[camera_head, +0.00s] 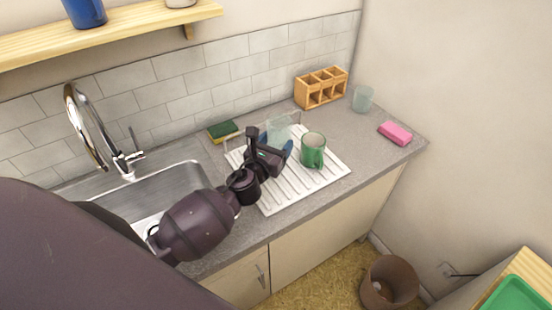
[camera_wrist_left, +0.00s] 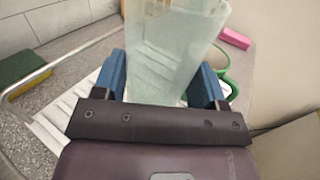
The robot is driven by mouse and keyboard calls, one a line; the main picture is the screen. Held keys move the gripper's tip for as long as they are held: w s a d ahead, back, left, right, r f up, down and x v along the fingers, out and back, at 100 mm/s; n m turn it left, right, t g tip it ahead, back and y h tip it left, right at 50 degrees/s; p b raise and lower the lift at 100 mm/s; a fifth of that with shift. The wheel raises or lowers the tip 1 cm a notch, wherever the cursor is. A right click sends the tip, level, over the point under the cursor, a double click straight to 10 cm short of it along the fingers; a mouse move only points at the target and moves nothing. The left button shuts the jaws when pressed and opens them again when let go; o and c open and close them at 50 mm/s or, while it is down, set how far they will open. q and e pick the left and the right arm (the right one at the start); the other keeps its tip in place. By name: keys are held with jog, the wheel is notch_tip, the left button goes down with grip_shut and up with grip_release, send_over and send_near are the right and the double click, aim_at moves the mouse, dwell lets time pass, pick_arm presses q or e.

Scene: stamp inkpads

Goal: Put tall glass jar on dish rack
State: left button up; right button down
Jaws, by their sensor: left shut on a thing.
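The tall glass jar (camera_head: 278,128) is pale, see-through and bluish. My left gripper (camera_head: 276,147) is shut on it, over the back left part of the white dish rack (camera_head: 290,189). In the left wrist view the jar (camera_wrist_left: 170,45) stands between the two blue fingers of the gripper (camera_wrist_left: 160,85), with ribs of the rack showing around and through it. The jar's lower end is hidden by the gripper, so I cannot tell whether it touches the rack. My right gripper is not in view.
A green mug (camera_head: 313,151) stands on the rack, just right of the jar. A sponge (camera_head: 223,131) lies behind left, near the sink (camera_head: 160,190). A wooden organizer (camera_head: 320,88), a clear glass (camera_head: 363,98) and a pink block (camera_head: 395,133) are farther right. The rack's front is clear.

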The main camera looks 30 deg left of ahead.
pick_arm(q)
notch_tip(320, 180, down, 4)
jog(key=shift+f+b, duration=0.25)
jog(key=shift+b, duration=0.9)
jog(key=shift+f, duration=0.2)
jog(key=o, duration=1.1)
jog(key=shift+r, duration=0.1)
